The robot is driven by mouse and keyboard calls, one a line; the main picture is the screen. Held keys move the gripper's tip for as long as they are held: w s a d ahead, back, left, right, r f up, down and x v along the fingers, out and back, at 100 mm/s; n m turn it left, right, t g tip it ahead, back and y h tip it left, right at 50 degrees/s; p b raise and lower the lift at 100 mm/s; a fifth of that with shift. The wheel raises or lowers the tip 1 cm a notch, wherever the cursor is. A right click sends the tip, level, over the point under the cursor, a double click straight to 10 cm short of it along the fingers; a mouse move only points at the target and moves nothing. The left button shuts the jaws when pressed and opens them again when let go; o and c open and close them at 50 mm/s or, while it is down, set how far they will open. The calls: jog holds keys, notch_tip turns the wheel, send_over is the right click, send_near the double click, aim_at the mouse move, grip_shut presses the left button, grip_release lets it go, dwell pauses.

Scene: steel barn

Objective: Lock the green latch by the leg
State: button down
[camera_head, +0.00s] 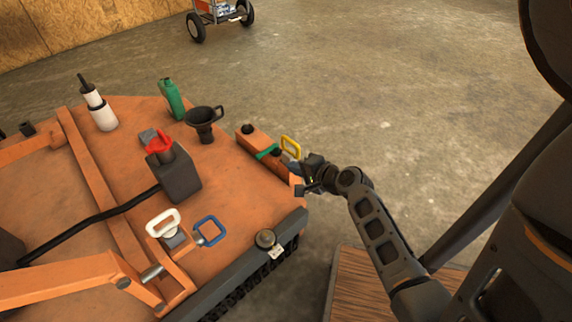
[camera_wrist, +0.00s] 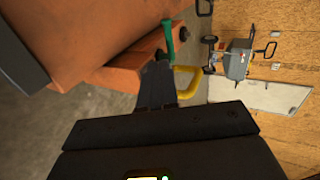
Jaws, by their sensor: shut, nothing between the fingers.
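The green latch (camera_head: 267,151) is a small bar lying across an orange block (camera_head: 256,138) at the right edge of the orange machine. In the wrist view the green latch (camera_wrist: 168,38) stands just beyond my fingertips, near a dark knob. My gripper (camera_head: 291,164) is at the right of the block, close to the latch. In the wrist view my gripper (camera_wrist: 157,72) is shut and empty, its fingers pointing toward the latch. I cannot tell whether the tips touch it. A yellow handle (camera_head: 291,145) stands beside the fingers; it also shows in the wrist view (camera_wrist: 189,84).
A wheeled cart (camera_head: 220,12) is far back. Open concrete floor lies behind my gripper.

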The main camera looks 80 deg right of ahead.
jog(key=b+x, duration=0.1)
jog(key=x, duration=0.3)
jog(key=b+x, duration=0.1)
jog(key=x, duration=0.2)
jog(key=b+x, duration=0.2)
jog(key=x, duration=0.2)
jog(key=shift+w+d+r, duration=0.15)
jog(key=shift+w+d, duration=0.05)
jog(key=shift+w, duration=0.2)
jog(key=shift+w+d, duration=0.25)
jog(key=shift+w, duration=0.1)
